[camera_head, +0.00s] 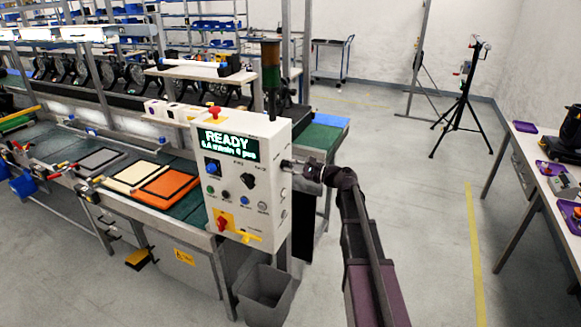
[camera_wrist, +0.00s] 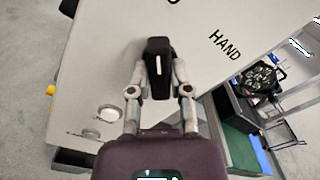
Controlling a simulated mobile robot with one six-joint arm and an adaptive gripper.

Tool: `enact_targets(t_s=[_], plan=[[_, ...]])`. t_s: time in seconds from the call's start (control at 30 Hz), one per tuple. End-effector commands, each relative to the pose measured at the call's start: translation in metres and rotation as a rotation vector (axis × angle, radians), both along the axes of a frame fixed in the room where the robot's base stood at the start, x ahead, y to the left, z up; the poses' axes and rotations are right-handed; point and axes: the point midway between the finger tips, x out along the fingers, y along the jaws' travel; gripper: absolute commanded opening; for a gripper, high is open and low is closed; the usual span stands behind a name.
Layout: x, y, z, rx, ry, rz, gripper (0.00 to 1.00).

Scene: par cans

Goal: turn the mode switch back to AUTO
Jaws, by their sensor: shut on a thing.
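The control box (camera_head: 240,135) stands at the conveyor's end, with a lit READY display on its front. My gripper (camera_head: 289,164) reaches its right side face from the right. In the wrist view my gripper (camera_wrist: 158,82) has its two fingers shut on the black switch knob (camera_wrist: 158,48), one on each side. The knob's white mark lies lengthwise, nearly upright in that picture. The word HAND (camera_wrist: 225,45) is printed to its right. Part of another letter is cut off at the top edge above the knob. In the head view my gripper hides the knob.
The front carries several buttons and another black knob (camera_head: 247,181). A grey bin (camera_head: 263,292) stands below the box. The floor at right is open up to a table (camera_head: 520,170).

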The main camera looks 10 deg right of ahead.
Motion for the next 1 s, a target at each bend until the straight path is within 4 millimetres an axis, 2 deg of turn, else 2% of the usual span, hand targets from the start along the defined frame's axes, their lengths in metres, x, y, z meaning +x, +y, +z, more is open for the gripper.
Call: enact_targets(t_s=[0.07,0.1,0.17,0.2,0.67,1.0], plan=[[0.001,0.000,0.001,0.001,-0.002,0.001,0.00],[0.001,0.000,0.001,0.002,-0.001,0.001,0.37],[0.001,0.000,0.001,0.002,-0.001,0.001,0.55],[0.001,0.000,0.000,0.002,-0.001,0.001,0.60],[-0.001,-0.002,0.000,0.001,0.001,0.000,0.60],[-0.020,-0.026,0.000,0.001,0.000,-0.002,0.60]])
